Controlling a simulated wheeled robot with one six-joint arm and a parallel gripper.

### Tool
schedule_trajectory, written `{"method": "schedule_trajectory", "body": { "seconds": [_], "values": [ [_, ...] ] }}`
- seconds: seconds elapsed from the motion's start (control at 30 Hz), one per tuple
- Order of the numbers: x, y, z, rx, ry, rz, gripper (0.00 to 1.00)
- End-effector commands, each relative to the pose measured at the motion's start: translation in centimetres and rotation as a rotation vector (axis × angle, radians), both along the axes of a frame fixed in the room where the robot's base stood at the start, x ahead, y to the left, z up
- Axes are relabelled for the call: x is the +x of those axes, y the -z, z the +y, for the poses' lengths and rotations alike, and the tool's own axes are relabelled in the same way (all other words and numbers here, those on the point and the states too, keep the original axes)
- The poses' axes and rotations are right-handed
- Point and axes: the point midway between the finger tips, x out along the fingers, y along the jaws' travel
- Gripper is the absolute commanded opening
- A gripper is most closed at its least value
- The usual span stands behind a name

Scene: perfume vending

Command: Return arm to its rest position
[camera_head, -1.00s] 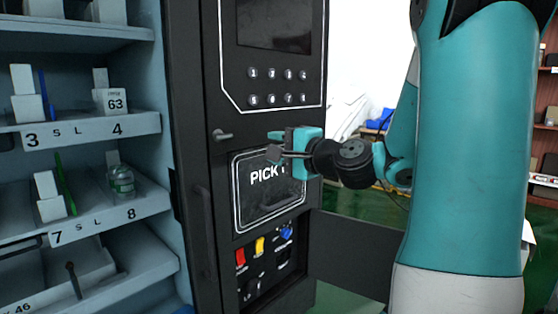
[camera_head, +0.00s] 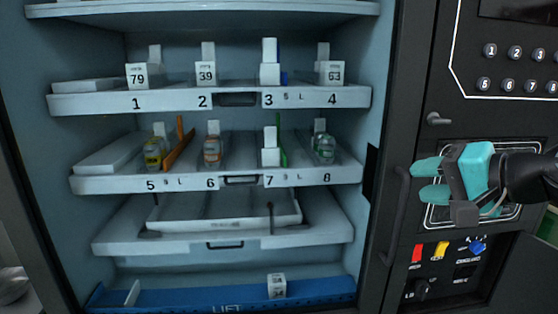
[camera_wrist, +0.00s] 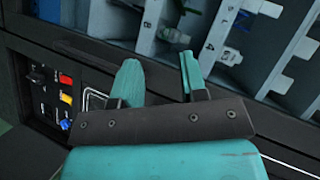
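My gripper (camera_head: 428,179) is at the right of the head view, in front of the black door panel with the pick-up hatch (camera_head: 508,212). Its two teal fingers point left toward the shelves and stand apart with nothing between them. The wrist view also shows the fingers of my gripper (camera_wrist: 158,74) apart and empty. My gripper and wrist hide most of the hatch, including its lettering. I cannot tell how far the gripper is from the panel.
The open cabinet has an upper shelf (camera_head: 190,103) and a lower shelf (camera_head: 110,184) holding several bottles. A blue lift tray (camera_head: 200,305) lies at the bottom. A vertical door handle (camera_head: 401,215), a keypad (camera_head: 515,53) and coloured switches (camera_head: 440,249) are close to my gripper.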

Motion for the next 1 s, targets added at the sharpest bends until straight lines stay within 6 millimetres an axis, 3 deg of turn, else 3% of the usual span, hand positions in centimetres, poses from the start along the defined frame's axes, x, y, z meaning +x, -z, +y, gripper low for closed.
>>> {"method": "schedule_trajectory", "body": {
  "seconds": [0.03,0.1,0.2,0.4,0.63,1.0],
  "values": [
    [-1.5,1.1,3.6,-0.103,-0.149,0.038,0.40],
    [-3.9,2.8,6.9,-0.245,-0.335,0.089,0.40],
    [-7.5,4.6,10.0,-0.420,-0.565,0.140,0.40],
    [-13.3,6.7,12.3,-0.667,-0.895,0.197,0.40],
    [-18.3,7.6,12.6,-0.874,-1.176,0.232,0.40],
    [-18.2,-1.4,12.4,-0.874,-1.172,0.239,0.40]
  ]
}}
